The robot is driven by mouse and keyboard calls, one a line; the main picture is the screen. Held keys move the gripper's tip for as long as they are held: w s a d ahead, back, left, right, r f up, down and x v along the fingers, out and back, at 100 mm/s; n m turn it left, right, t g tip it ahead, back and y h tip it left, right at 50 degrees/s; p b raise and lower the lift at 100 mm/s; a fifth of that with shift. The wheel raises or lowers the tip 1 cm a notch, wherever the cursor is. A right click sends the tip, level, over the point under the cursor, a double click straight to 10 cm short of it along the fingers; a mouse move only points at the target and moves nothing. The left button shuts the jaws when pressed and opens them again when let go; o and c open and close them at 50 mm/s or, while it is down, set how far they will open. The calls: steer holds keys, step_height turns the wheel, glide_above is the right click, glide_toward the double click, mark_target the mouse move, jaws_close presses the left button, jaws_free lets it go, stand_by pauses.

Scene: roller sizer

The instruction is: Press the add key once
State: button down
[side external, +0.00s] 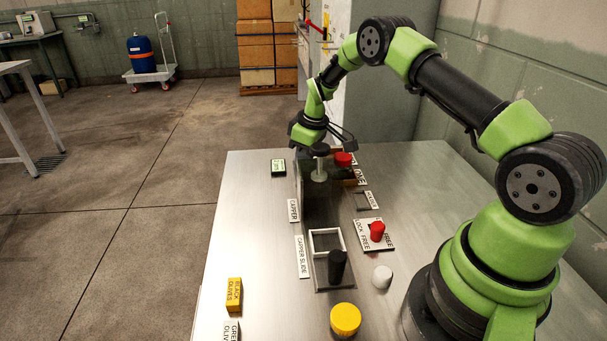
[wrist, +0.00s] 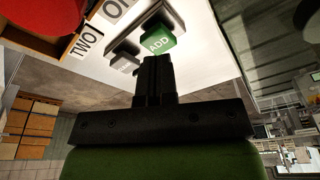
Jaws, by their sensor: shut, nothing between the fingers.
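The add key is a green block marked ADD (wrist: 159,42) on a grey base, at the top centre of the wrist view. My gripper's black fingers (wrist: 154,62) are shut together, and their tips point at the key and overlap its lower edge in that view. I cannot tell whether they touch it. In the side view my gripper (side external: 346,143) is low over the far end of the steel table, close to a red knob (side external: 343,159). I cannot make out the add key in the side view.
Signs reading TWO (wrist: 86,40) and a large red shape (wrist: 40,14) lie left of the key. On the table (side external: 240,230) are a red lever on a LOCK/FREE plate (side external: 366,244), a black post (side external: 337,265), a yellow knob (side external: 345,319) and a white knob (side external: 382,277).

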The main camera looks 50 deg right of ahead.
steer(key=shift+f, duration=0.15)
steer(key=shift+f, duration=1)
steer(key=shift+r, duration=1.15)
stand_by(0.4)
steer(key=shift+r, duration=2.5)
steer(key=shift+r, duration=0.1)
